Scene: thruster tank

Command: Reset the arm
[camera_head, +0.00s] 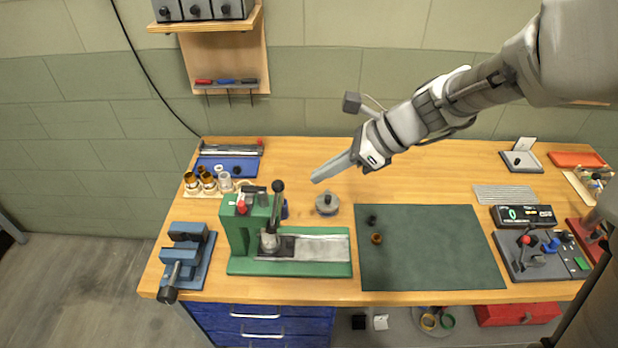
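My arm reaches in from the upper right over the workbench (430,185). My gripper (318,178) ends it, pointing left and down, in the air above the back middle of the bench. Its fingers look like one narrow grey shape from this side, so I cannot tell whether they are apart. I see nothing hanging from it. A small camera-like box on a stalk sticks up behind the wrist. Below the fingertips stands a small round grey piece (327,203), apart from them.
A green press (290,255) with a black-knobbed lever and a blue vise (187,255) stand at left. A dark green mat (430,250) carries two small parts. A digital display (523,216) and control box (545,257) stand at right. A shelf (215,22) hangs on the back wall.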

